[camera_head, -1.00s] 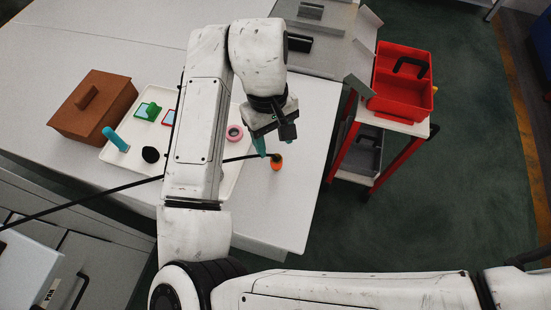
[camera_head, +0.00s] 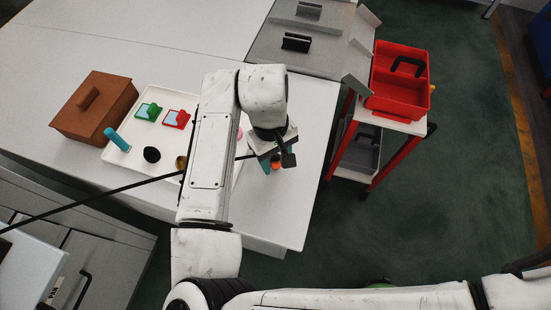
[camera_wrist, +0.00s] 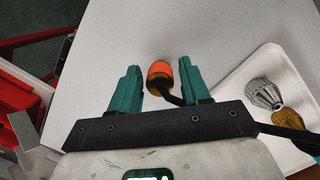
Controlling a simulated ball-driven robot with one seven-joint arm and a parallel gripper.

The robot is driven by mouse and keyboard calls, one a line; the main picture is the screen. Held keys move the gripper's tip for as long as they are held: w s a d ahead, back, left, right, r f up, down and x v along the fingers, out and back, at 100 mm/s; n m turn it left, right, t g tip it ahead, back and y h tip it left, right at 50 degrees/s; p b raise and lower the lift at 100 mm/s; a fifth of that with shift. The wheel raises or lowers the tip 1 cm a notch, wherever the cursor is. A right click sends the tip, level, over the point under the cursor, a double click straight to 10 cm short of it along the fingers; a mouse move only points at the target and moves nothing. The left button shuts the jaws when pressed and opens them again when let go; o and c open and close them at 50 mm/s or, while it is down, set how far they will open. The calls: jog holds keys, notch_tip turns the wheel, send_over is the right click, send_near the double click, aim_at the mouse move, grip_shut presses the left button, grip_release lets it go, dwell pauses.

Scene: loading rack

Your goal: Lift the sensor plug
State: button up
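The sensor plug (camera_head: 276,163), an orange-tipped cylinder on a black cable, is by the front right corner of the white table, partly covered by my gripper (camera_head: 271,164). In the wrist view the plug (camera_wrist: 159,76) lies between the two teal fingers of my gripper (camera_wrist: 158,88). The fingers are apart, with a gap on each side of the plug. The cable runs from the plug behind the right finger and shows again at the lower right.
A white tray (camera_head: 125,155) holds a green piece (camera_head: 149,111), a red piece (camera_head: 177,119), a teal cylinder (camera_head: 117,140) and a black knob (camera_head: 152,154). A brown box (camera_head: 97,106) stands at left. A red toolbox (camera_head: 400,84) sits on a cart at right.

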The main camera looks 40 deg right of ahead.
aim_at(276, 158)
grip_shut()
jog(key=shift+r, duration=0.2)
jog(key=shift+r, duration=0.25)
notch_tip(276, 158, up, 2)
jog(key=shift+r, duration=0.1)
jog(key=w+d+r+p, duration=0.1)
jog(key=d+r+p, duration=0.2)
jog(key=d+r, duration=1)
jog(key=shift+w+d, duration=0.25)
jog(key=shift+d, duration=0.2)
dwell(0.4)
